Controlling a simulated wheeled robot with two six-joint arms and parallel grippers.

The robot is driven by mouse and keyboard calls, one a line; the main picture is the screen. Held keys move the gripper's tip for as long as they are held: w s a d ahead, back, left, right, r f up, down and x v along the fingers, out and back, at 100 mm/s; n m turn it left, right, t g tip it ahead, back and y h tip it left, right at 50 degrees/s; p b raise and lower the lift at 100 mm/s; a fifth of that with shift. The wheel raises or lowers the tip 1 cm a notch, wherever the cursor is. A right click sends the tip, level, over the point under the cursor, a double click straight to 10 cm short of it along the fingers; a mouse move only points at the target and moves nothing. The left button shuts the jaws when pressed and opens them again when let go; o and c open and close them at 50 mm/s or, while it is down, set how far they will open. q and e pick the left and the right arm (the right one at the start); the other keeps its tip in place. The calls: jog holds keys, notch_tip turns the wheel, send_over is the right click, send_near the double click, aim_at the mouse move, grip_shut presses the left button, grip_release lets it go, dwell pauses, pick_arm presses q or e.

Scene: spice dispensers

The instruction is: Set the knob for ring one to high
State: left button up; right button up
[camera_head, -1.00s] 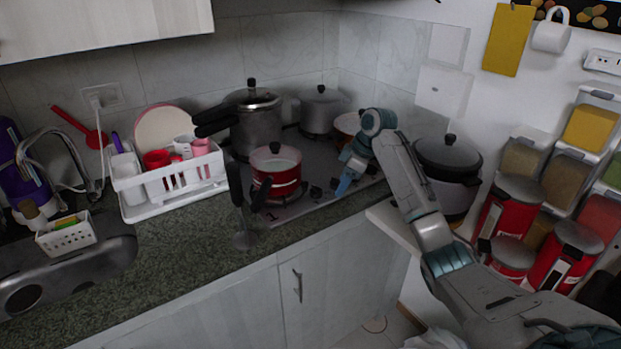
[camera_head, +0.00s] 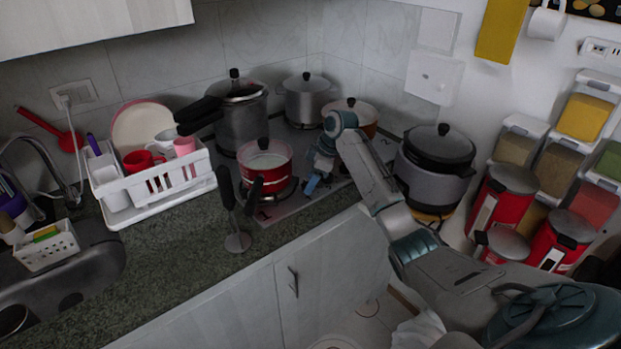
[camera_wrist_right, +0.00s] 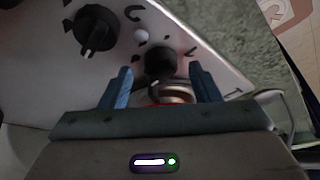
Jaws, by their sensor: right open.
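The stove (camera_head: 285,212) is a light metal hob on the counter, with black knobs along its front edge. In the right wrist view, one black knob (camera_wrist_right: 158,62) sits between and slightly beyond my right fingertips, with gaps on both sides. A second black knob (camera_wrist_right: 96,30) is further left on the panel (camera_wrist_right: 200,32). I cannot tell which knob belongs to ring one. My right gripper (camera_head: 312,182) is open over the stove's front edge, right of the red pot (camera_head: 265,172); its blue fingers also show in the wrist view (camera_wrist_right: 160,72). My left gripper is out of view.
Steel pots (camera_head: 242,118) and an orange pot (camera_head: 350,110) stand on the stove. A rice cooker (camera_head: 435,180) is right of my arm. A dish rack (camera_head: 155,185) and a black-handled utensil (camera_head: 228,190) are left. The front counter (camera_head: 175,245) is mostly clear.

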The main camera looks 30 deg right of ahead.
jog(key=shift+a+f, duration=0.15)
jog(key=shift+f, duration=0.35)
jog(key=c, duration=1)
jog(key=shift+r+m+p, duration=0.3)
jog(key=shift+m+p, duration=0.2)
jog(key=shift+p, duration=0.5)
jog(key=m+p, duration=0.2)
jog(key=m+t+h+p, duration=0.1)
jog(key=m+p, duration=0.1)
jog(key=p, duration=0.1)
jog(key=m+h+p, duration=0.1)
jog(key=m+p, duration=0.1)
jog(key=p, duration=0.1)
jog(key=shift+a+r+t, duration=0.1)
jog(key=shift+a+t, duration=0.2)
pick_arm(q)
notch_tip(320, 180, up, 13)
jog(key=p, duration=0.3)
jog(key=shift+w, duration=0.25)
pick_arm(e)
jog(key=shift+m+h, duration=0.7)
jog(key=shift+m, duration=0.7)
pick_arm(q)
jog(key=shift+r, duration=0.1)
pick_arm(e)
jog(key=shift+f, duration=0.2)
jog(key=o, duration=1)
